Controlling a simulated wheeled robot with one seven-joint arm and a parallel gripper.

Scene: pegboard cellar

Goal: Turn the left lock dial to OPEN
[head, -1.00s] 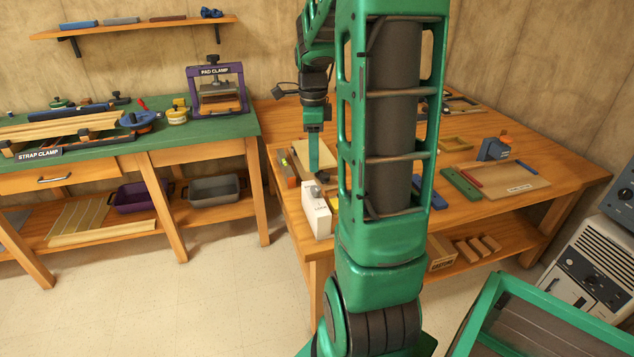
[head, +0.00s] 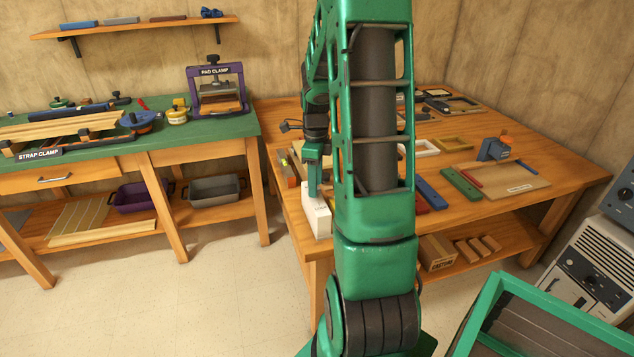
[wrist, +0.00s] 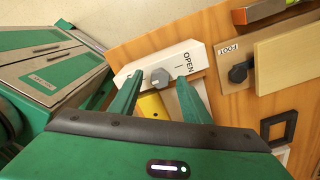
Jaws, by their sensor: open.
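A white lock box (head: 318,216) stands at the near left corner of the right workbench. In the wrist view the box (wrist: 195,57) carries the word OPEN beside a short mark, and a grey dial (wrist: 160,77) on its face. The dial's pointer direction is too small to tell. My gripper (wrist: 158,86) is open, with one green fingertip on each side of the dial; I cannot tell whether they touch it. In the head view my gripper (head: 312,180) points down over the box, and the dial is hidden.
A tan board with a dark knob (wrist: 239,72) lies beside the box in the wrist view. On the bench (head: 460,200) are a blue bar (head: 432,194), a green bar (head: 461,184) and a blue-grey device (head: 493,150). A green bench with clamps (head: 200,128) stands at left.

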